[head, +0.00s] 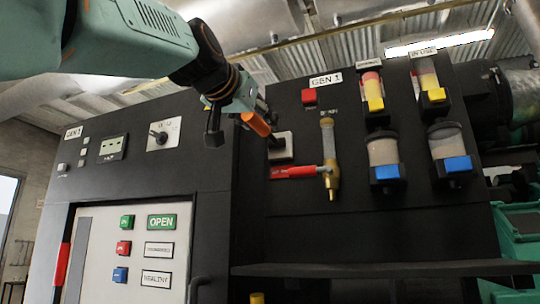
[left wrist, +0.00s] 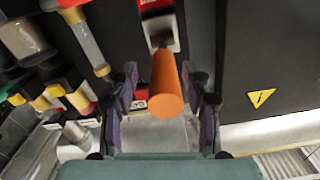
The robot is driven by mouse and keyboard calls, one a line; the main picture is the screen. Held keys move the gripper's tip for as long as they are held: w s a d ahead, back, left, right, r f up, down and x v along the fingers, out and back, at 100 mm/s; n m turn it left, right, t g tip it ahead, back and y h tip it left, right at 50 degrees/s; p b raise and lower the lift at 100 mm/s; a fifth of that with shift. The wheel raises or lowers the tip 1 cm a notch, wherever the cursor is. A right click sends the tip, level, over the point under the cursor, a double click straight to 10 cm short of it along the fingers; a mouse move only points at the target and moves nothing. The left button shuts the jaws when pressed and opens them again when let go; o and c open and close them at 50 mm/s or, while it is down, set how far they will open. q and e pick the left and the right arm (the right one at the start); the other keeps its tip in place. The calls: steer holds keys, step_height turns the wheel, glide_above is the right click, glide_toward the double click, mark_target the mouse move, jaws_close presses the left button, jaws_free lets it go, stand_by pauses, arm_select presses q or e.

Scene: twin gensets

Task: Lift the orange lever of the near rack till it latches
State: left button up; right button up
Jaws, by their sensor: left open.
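The orange lever (head: 256,124) sticks out from a grey mounting plate (head: 281,147) on the dark rack panel marked GEN 1. In the head view its free end points up and left, towards my left gripper (head: 236,118). In the left wrist view the orange lever (left wrist: 166,84) shows as a thick round handle between the two open fingers of my left gripper (left wrist: 165,98), with a gap visible on each side. The fingers are not closed on it. My right gripper is not in view.
A shelf edge (head: 385,268) juts out below. A control cabinet with an OPEN sign (head: 161,222) stands left.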

arm_select(q)
steer(key=shift+s, duration=0.1)
steer(key=shift+w+a+f, duration=0.1)
steer(key=shift+w+a, duration=0.1)
steer(key=shift+a, duration=0.1)
steer(key=shift+c, duration=0.5)
steer(key=shift+w+f, duration=0.1)
steer(key=shift+w, duration=0.3)
steer(key=shift+c, duration=1.4)
steer(key=shift+s+d, duration=0.2)
steer(key=c, duration=0.3)
steer(key=shift+a, duration=0.1)
jaws_close()
